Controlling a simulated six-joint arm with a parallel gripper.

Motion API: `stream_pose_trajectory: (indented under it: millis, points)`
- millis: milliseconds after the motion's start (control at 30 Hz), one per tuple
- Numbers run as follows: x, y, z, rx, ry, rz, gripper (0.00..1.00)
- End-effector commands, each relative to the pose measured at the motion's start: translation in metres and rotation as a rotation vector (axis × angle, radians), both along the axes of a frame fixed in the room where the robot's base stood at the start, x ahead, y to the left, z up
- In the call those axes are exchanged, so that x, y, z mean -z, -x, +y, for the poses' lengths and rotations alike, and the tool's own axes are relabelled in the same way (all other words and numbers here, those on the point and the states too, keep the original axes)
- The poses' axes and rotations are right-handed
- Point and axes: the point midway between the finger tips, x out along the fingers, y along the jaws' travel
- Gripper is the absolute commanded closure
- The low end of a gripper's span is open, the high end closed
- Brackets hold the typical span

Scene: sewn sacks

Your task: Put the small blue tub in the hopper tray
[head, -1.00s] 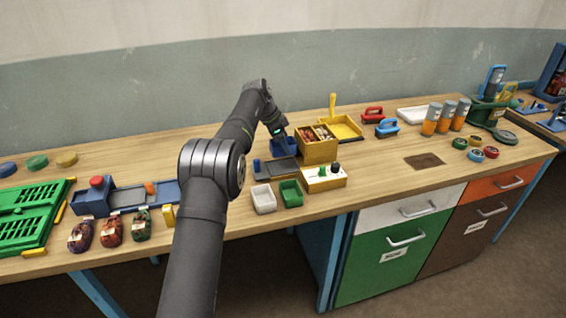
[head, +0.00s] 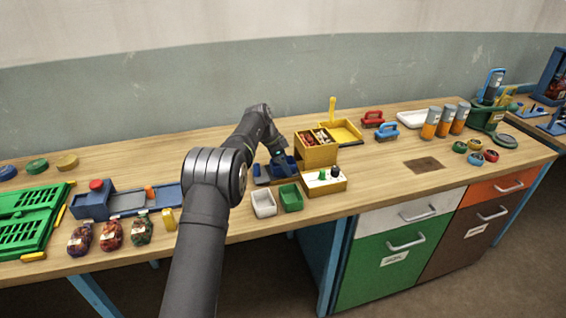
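The small blue tub (head: 285,167) is at my gripper (head: 278,156), left of the yellow box. My gripper points down at the tub and seems shut on its upper edge; the fingertips are small and partly hidden.
A white tub (head: 264,202) and a green tub (head: 291,197) stand just in front. A yellow box (head: 316,153) with small parts and a switch box (head: 323,182) stand close on the right. A blue unit (head: 92,205) and several sacks lie left.

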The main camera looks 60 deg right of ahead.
Motion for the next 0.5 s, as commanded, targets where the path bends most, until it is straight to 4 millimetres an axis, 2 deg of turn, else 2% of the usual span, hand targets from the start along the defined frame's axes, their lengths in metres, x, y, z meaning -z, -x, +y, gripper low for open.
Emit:
stream_pose_trajectory:
  millis: [267, 367, 500]
  points:
    - [-0.003, 0.0, 0.0, 0.0, 0.001, -0.001, 0.25]
    - [-0.012, -0.003, 0.002, -0.001, 0.003, -0.001, 0.25]
    - [-0.037, -0.01, 0.009, -0.002, 0.003, -0.002, 0.25]
